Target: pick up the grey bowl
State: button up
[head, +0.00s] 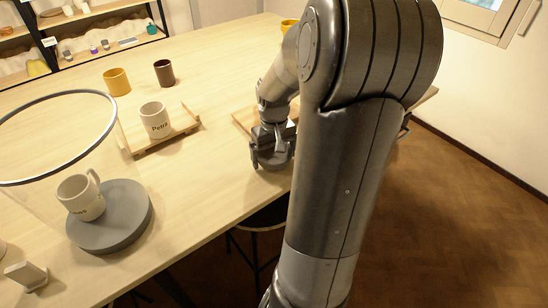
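My gripper (272,158) is low over the pale wooden table, near its front edge, and points down. It is small and dark in the head view, and I cannot tell whether its fingers are open or shut. I cannot make out a grey bowl for certain. If one is at the gripper or behind my arm, it is hidden or merges with the dark grey fingers. My large arm covers the right part of the table.
A wooden tray (247,118) lies partly behind my gripper. A "Petra" mug (156,120) stands on another wooden tray (178,136). Yellow (117,82) and brown (164,72) cups stand behind. A clear cylinder with a dark rim (52,97) encloses a mug (81,198) on a grey disc (110,235).

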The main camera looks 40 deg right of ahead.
jog(key=c, duration=0.6)
jog(key=shift+r, duration=0.15)
jog(key=shift+c, duration=0.2)
